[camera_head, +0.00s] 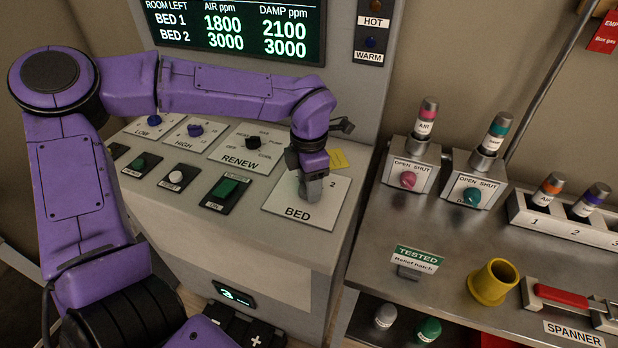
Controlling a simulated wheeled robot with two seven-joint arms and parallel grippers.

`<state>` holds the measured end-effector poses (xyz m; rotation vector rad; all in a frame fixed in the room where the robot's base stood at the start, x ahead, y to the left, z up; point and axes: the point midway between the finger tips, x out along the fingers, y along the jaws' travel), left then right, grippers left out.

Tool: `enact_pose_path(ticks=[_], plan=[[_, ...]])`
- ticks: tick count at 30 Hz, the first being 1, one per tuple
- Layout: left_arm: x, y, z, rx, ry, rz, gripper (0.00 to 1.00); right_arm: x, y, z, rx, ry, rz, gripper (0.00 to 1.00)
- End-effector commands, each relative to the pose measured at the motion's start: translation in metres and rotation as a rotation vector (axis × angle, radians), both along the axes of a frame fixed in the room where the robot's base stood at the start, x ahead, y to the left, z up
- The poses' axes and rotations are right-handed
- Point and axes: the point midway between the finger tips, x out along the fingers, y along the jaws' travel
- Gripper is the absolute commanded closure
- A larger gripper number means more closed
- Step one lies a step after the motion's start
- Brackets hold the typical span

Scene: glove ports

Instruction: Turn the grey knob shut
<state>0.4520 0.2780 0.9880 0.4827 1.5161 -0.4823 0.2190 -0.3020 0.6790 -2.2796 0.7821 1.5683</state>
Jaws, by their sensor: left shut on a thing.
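My left gripper (311,190) reaches down onto the white BED panel (285,205) on the sloped console top. It is shut on the knob of that panel. The fingers cover the knob, so I cannot make out its colour or which way it points. A "2" shows on the panel to the right of the fingers, and BED is printed below them. No other clearly grey knob shows on the console. My right gripper is not in view.
Other controls sit left of the BED panel, including the RENEW dial (253,139) and a green switch (225,187). A display (240,25) rises behind. The steel bench at right holds two OPEN/SHUT valve boxes, a yellow cup (492,282) and a red-handled spanner (562,296).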

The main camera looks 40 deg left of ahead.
Motion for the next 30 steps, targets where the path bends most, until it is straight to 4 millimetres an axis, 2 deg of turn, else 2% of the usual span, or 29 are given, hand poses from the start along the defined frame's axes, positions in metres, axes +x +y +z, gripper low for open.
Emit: enact_pose_path(ticks=[1,15,21,30], plan=[[0.000,0.000,0.005,-0.001,0.002,-0.026,0.81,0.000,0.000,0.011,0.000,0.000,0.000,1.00],[-0.001,0.000,0.008,0.000,0.003,-0.403,0.81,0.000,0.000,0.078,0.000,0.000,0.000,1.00],[0.000,0.000,0.006,0.000,0.001,-0.547,0.81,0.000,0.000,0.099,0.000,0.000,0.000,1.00],[0.000,0.000,0.004,0.001,0.000,-0.682,0.81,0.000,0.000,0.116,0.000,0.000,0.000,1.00]])
